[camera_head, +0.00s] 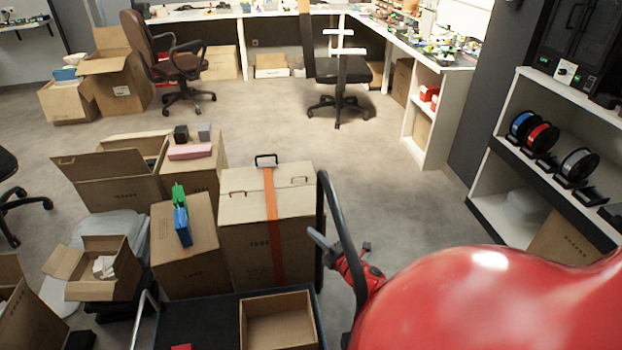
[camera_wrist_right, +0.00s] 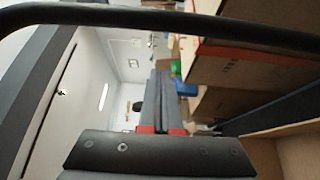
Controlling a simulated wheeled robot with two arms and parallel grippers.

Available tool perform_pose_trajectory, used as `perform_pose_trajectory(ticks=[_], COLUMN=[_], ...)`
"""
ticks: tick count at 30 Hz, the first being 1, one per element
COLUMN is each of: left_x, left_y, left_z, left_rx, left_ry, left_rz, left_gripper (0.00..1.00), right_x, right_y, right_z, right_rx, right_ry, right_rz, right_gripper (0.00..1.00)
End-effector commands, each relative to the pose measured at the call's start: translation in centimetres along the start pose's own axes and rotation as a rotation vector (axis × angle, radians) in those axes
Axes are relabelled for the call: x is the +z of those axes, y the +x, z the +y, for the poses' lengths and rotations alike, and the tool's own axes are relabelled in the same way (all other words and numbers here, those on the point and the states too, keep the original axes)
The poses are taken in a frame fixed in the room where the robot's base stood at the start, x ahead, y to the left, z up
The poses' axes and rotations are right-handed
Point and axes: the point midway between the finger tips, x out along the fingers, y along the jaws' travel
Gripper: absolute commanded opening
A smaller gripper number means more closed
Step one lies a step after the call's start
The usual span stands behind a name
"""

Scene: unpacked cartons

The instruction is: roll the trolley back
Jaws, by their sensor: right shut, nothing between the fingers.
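The trolley has a dark flat deck (camera_head: 205,318) at the bottom of the head view. Its black curved push handle (camera_head: 336,208) rises at the deck's right side. In the right wrist view the black handle bar (camera_wrist_right: 150,18) crosses the top of the picture. My right gripper (camera_head: 318,240) is beside the handle in the head view, its fingers shut and empty. In the right wrist view its fingers (camera_wrist_right: 165,90) lie together and point away, with the bar apart from them. My left gripper is not in view.
An open carton (camera_head: 278,322) sits on the deck. A strapped carton (camera_head: 240,240) and a carton with blue and green items (camera_head: 165,235) stand just beyond. A shelf with spools (camera_head: 520,170) is at right. The floor (camera_head: 290,140) beyond the cartons is clear.

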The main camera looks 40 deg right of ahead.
Motion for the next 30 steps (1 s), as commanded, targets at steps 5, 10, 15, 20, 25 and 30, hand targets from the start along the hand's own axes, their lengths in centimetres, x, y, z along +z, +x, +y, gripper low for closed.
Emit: perform_pose_trajectory(ticks=[5,10,15,20,25,30], left_x=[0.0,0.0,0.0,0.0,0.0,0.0], left_y=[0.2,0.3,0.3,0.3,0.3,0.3], left_z=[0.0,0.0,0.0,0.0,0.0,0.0], left_rx=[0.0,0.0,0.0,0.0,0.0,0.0], left_ry=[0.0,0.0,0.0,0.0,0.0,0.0], left_rz=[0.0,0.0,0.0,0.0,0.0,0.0], left_gripper=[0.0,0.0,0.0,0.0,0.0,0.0], right_x=[0.0,-0.1,-0.1,-0.1,-0.1,-0.1], right_y=[-3.7,-5.5,-6.0,-6.0,-6.0,-6.0], right_z=[0.0,0.0,0.1,0.1,0.1,0.1], right_rx=[-0.002,-0.001,0.001,0.001,0.001,0.001], right_ry=[0.0,-0.001,-0.001,-0.001,-0.001,-0.001], right_rz=[-0.001,0.002,0.002,0.002,0.002,0.002], right_gripper=[0.0,0.0,0.0,0.0,0.0,0.0])
